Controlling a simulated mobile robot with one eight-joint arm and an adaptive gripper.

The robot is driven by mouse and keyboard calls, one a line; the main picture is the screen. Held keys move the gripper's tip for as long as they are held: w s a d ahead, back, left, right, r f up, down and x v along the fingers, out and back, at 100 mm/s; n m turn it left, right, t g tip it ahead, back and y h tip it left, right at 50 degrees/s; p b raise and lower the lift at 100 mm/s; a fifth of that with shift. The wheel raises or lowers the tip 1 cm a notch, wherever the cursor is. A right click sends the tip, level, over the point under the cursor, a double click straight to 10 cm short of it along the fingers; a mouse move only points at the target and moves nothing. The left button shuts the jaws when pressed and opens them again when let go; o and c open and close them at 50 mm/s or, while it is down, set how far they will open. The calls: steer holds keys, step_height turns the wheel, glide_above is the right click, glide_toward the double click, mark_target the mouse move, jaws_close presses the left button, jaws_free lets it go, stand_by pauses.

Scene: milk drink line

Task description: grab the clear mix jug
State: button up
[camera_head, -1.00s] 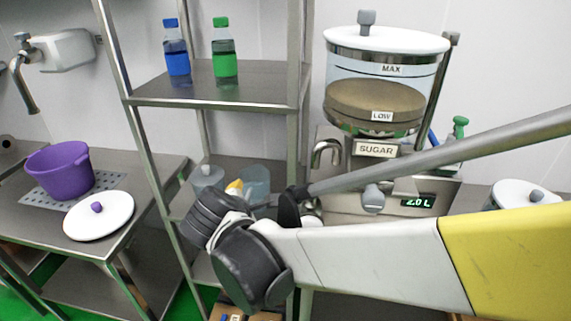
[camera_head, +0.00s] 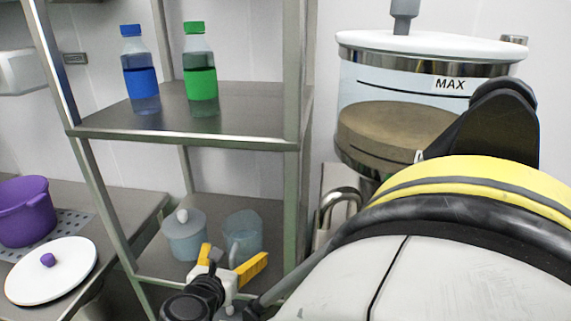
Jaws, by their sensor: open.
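The clear jug (camera_head: 243,233), a bluish see-through vessel with a handle, stands on the lower shelf of the metal rack, right of a lidded clear container (camera_head: 185,238). My gripper (camera_head: 232,262), with yellow fingers, is open in front of and below the jug in the picture. Its fingers point toward the shelf and hide part of the jug's base. I cannot tell whether they touch the jug. Nothing shows between the fingers.
A blue bottle (camera_head: 140,75) and a green bottle (camera_head: 200,75) stand on the upper shelf (camera_head: 240,112). A rack post (camera_head: 293,185) rises right of the jug. A large dispenser (camera_head: 390,95) stands at right, partly behind my arm. A purple pot (camera_head: 22,212) and white lid (camera_head: 52,270) lie left.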

steer(key=b, duration=0.3)
glide_toward(249, 234)
steer(key=x, duration=0.4)
steer(key=shift+r, duration=0.15)
steer(key=c, duration=1.3)
